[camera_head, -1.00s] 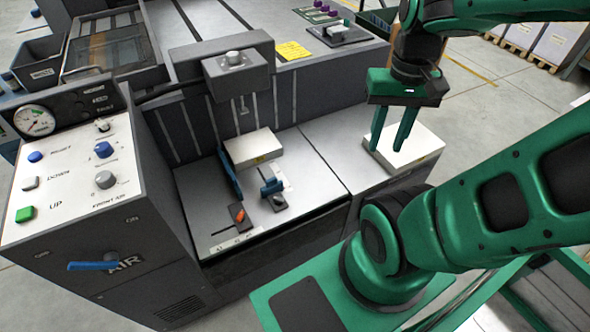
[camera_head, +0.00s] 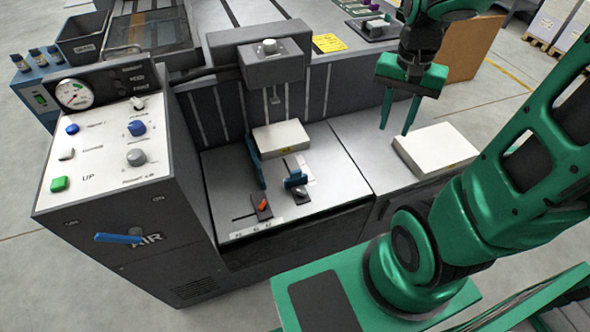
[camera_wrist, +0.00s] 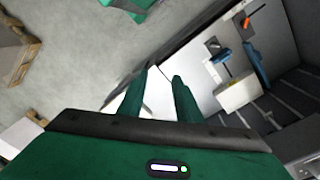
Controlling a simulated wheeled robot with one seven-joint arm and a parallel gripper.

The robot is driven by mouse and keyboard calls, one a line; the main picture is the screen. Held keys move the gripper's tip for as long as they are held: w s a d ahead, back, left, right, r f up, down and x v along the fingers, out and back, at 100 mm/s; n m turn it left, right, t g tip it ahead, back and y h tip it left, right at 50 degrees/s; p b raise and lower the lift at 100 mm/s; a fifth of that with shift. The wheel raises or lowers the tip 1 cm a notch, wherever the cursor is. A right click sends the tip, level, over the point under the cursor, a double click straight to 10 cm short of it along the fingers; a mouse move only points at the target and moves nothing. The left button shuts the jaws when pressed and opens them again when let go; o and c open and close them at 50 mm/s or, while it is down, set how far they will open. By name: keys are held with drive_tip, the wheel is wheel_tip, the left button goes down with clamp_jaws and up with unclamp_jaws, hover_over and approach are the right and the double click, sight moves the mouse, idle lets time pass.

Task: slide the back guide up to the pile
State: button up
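A white pile of sheets (camera_head: 282,137) lies on the grey feed bed under a dark overhanging head; it also shows in the wrist view (camera_wrist: 238,94). A small blue guide (camera_head: 296,180) sits on a slotted scale in front of the pile, apart from it; I take this as the back guide. It also shows in the wrist view (camera_wrist: 220,57). A taller blue plate (camera_head: 252,160) stands along the pile's left side. My gripper (camera_head: 396,130) is open and empty, right of the pile and guide; its two fingers are apart in the wrist view (camera_wrist: 162,75).
A second white pile (camera_head: 437,150) lies on the right-hand table, close to my fingers. An orange lever (camera_head: 262,203) is on the bed's front left. A control box (camera_head: 110,150) with knobs and a gauge stands left. The bed between guide and gripper looks clear.

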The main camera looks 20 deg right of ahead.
drive_tip(key=w+a+f+m, duration=0.35)
drive_tip(key=w+f, duration=0.25)
drive_tip(key=w, duration=0.3)
drive_tip(key=m, duration=0.5)
approach(296, 171)
drive_tip(key=shift+y, duration=0.3)
drive_tip(key=f, duration=0.9)
drive_tip(key=shift+s+d, duration=0.15)
drive_tip(key=shift+d, duration=0.1)
clamp_jaws()
